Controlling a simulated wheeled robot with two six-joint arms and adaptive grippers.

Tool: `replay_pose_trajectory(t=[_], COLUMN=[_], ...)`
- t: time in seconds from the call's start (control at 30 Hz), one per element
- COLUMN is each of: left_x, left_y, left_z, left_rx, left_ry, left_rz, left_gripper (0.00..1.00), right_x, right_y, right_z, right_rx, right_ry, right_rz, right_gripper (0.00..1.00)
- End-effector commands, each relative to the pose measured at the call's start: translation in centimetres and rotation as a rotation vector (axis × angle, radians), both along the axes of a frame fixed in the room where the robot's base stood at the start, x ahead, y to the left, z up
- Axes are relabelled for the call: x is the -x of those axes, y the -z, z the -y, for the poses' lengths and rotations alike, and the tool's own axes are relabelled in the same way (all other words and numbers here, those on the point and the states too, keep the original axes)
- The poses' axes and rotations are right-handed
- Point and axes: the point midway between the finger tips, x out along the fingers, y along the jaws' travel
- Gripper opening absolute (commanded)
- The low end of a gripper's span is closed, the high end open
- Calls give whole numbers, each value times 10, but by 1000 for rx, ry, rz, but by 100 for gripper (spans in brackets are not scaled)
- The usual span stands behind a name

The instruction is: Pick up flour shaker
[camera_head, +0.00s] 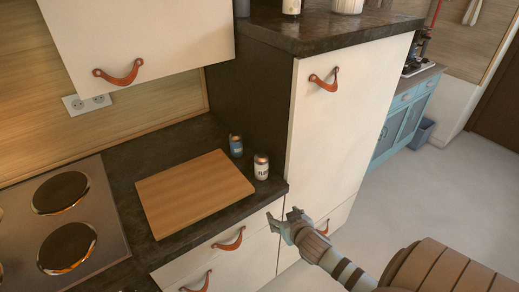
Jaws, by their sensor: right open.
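The flour shaker (261,168) is a small white cylinder with a copper-coloured top and dark lettering. It stands upright on the dark countertop, near its right end and just right of the wooden board. My right gripper (283,218) is open and empty. It is in front of the counter edge, below and slightly right of the shaker in the picture, and apart from it. My left gripper is out of view.
A blue shaker (236,145) stands behind the flour shaker. A wooden cutting board (196,190) and a hob (65,222) take up the counter to the left. A tall cream cabinet (340,120) rises right of the shaker.

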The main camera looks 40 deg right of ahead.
Motion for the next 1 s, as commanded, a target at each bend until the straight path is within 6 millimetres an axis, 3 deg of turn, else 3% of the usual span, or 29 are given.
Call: replay_pose_trajectory(t=[0.03,0.1,0.2,0.5,1.0], left_x=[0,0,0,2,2], left_y=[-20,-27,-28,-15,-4], left_z=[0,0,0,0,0], left_rx=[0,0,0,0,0], left_ry=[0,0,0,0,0], left_rz=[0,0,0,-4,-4], left_gripper=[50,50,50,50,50], right_x=[-13,-23,-32,-95,-149], right_y=[-59,-108,-138,-108,-76], right_z=[-4,-10,-13,8,32], right_rx=[-3,-16,-30,-32,-32], right_ry=[0,2,5,9,6], right_rz=[79,166,227,236,234], right_gripper=[62,62,62,62,62])
